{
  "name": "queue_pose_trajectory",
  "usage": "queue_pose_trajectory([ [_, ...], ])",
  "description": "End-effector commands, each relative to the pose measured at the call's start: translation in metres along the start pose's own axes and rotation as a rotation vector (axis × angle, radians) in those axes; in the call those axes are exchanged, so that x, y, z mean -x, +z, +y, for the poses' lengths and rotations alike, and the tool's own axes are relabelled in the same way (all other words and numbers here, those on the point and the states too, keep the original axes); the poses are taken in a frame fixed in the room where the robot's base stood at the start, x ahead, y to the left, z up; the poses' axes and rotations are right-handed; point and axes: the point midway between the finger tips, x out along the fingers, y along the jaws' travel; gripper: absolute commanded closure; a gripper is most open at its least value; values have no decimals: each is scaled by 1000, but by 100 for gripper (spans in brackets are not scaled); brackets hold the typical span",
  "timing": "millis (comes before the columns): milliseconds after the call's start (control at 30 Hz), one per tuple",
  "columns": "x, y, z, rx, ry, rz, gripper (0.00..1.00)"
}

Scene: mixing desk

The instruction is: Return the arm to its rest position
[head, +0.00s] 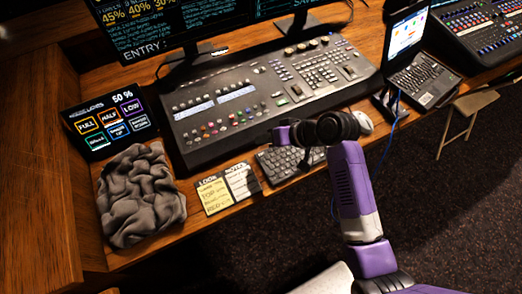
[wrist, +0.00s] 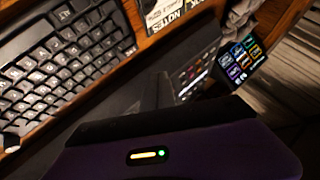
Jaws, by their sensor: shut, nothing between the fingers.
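My purple and white arm reaches up from the bottom right of the head view and bends at a black joint above the desk's front edge. My gripper (head: 278,135) is at the left end of the arm, above the gap between the mixing console (head: 225,112) and the keyboard (head: 280,165). Its fingers look closed, with nothing held. In the wrist view the purple gripper body fills the bottom, and its dark fingers (wrist: 158,90) are hard to make out. The arm hides part of the keyboard and the desk edge.
A small touch panel (head: 107,122), a crumpled grey cloth (head: 138,195) and paper notes (head: 215,193) lie on the left of the desk. A stool (head: 477,105) stands beyond open carpet.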

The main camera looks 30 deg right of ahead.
Motion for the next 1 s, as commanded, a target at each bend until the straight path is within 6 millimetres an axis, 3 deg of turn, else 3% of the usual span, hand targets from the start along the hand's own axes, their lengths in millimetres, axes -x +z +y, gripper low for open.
queue_pose_trajectory([
  [700, -1, -2, 1, -3, 1, 10, 100],
  [833, 2, -23, 5, -2, 24, 96, 100],
  [933, 13, -56, 7, 21, 63, 226, 100],
  [1000, 23, -66, 12, 42, 101, 313, 100],
])
